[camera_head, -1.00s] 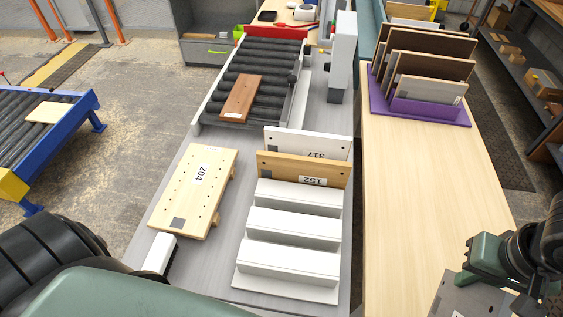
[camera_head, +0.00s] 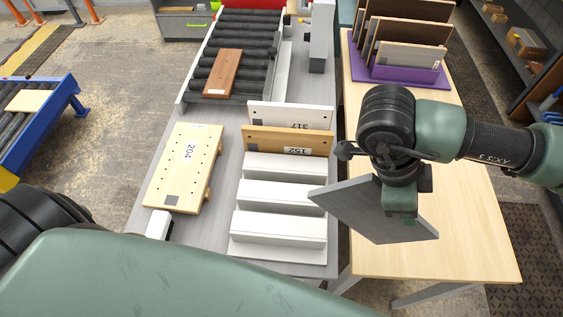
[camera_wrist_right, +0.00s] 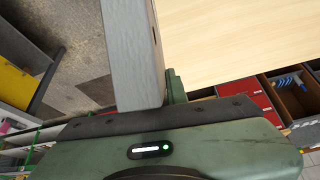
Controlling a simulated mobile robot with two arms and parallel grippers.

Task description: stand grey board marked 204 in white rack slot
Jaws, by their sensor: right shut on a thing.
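My right gripper (camera_head: 400,205) is shut on the edge of a grey board (camera_head: 365,212). The board is tilted, just right of the white rack, above the gap between the two tables. Its left corner overlaps the rack's right end in the picture; I cannot tell if they touch. No number shows on it. In the right wrist view the grey board (camera_wrist_right: 132,55) rises from the jaws. The white rack (camera_head: 278,228) has empty slots in front. A white board marked 317 (camera_head: 285,113) and a tan board marked 152 (camera_head: 270,139) stand at its back. My left gripper is out of view.
A pale wooden board labelled 204 (camera_head: 183,175) lies left of the rack, with a small white object (camera_head: 158,226) near it. A brown board (camera_head: 222,73) lies on the roller conveyor (camera_head: 245,48). A purple rack (camera_head: 400,72) holds several boards on the right table (camera_head: 460,230).

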